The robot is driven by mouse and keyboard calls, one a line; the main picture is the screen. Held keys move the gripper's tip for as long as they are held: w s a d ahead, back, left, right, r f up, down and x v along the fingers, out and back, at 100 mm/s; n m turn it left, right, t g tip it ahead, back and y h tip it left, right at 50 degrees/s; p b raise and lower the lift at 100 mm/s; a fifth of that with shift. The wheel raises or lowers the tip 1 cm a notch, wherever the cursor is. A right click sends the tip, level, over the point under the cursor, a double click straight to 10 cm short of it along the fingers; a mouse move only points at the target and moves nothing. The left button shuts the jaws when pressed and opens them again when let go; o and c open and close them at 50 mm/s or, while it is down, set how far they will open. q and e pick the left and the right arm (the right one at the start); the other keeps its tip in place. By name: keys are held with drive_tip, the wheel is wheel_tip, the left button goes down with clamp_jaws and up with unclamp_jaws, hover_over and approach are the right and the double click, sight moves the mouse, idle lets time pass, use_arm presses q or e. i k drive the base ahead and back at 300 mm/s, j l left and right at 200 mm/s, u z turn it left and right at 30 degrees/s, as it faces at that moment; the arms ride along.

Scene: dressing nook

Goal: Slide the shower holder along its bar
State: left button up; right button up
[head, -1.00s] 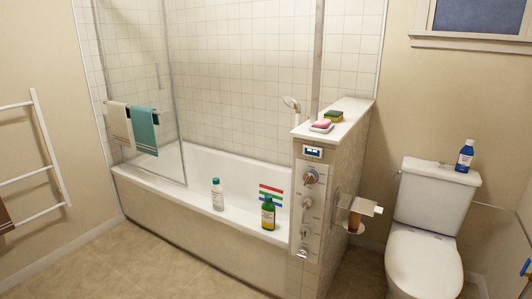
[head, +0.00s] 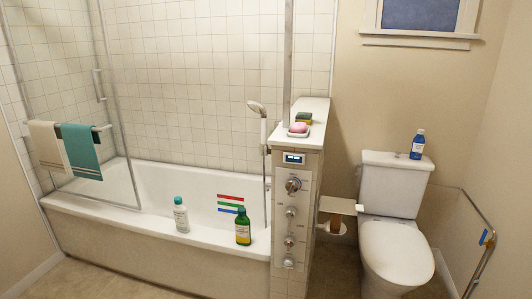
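A hand shower (head: 257,108) with a pale round head stands upright behind the left edge of the tiled half wall, above the bath. Its handle (head: 263,131) points down. A thin grey vertical line (head: 265,185), the bar or the hose, runs below it beside the half wall; I cannot tell which. The holder is too small and too far to make out clearly. Neither of my grippers shows in the head view.
The bathtub (head: 75,205) has a white bottle (head: 181,215) and a green bottle (head: 243,227) on its front rim. A glass screen with towels (head: 80,152) closes its left part. The control panel (head: 290,222) is on the half wall; a toilet (head: 395,250) stands right.

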sight(264, 151)
drive_tip(key=i+j+z, duration=0.2)
drive_tip(key=i+j, duration=0.5)
drive_tip(key=i, duration=0.2)
